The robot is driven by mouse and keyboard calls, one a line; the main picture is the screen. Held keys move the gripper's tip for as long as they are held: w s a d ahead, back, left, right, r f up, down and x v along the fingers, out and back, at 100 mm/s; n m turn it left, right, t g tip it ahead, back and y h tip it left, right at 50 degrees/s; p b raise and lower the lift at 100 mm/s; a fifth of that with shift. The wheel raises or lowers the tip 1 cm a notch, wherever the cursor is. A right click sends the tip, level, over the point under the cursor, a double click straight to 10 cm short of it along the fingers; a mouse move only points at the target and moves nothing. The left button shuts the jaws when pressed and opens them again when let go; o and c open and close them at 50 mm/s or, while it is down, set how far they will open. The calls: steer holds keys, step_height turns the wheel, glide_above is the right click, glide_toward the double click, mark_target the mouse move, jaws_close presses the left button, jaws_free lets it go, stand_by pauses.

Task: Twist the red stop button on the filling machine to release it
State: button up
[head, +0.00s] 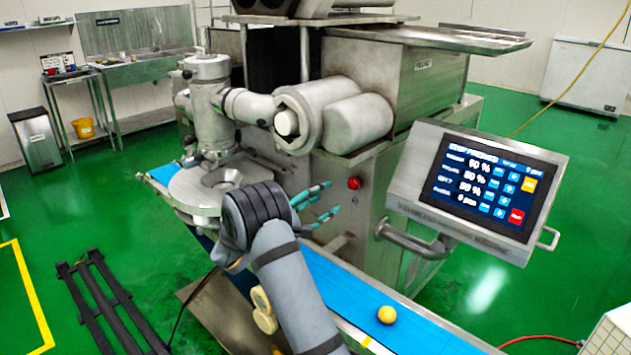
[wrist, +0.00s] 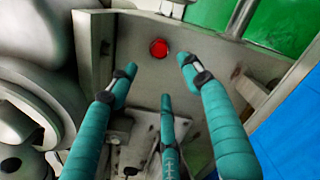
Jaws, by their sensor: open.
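The red stop button (head: 354,183) sits on the metal side of the filling machine (head: 390,205), to the left of the touchscreen. It also shows in the wrist view (wrist: 159,48), ahead of the fingertips and between the two outer fingers. My gripper (head: 322,201) has teal fingers and is open and empty. In the head view its fingertips are just left of the button and a little lower. No finger appears to touch the button; the exact gap is hard to tell. The touchscreen (head: 490,185) shows a heading that seems to read "STOP PRESSED".
A metal handle (head: 410,240) sticks out under the screen. The machine's round head and bowl (head: 205,185) stand left of my gripper. Black rails (head: 100,300) lie on the green floor.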

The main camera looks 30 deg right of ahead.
mark_target(351, 185)
steer(key=x, duration=0.3)
steer(key=p+x, duration=0.1)
steer(key=x, duration=0.2)
steer(key=s+x, duration=0.1)
steer(key=x, duration=0.2)
steer(key=shift+d+r+p, duration=0.2)
steer(key=shift+d+p, duration=0.15)
steer(key=shift+w+d, duration=0.2)
steer(key=shift+d, duration=0.3)
steer(key=shift+c, duration=1.1)
steer(key=c, duration=0.9)
steer(key=shift+f, duration=0.1)
steer(key=shift+c, duration=0.2)
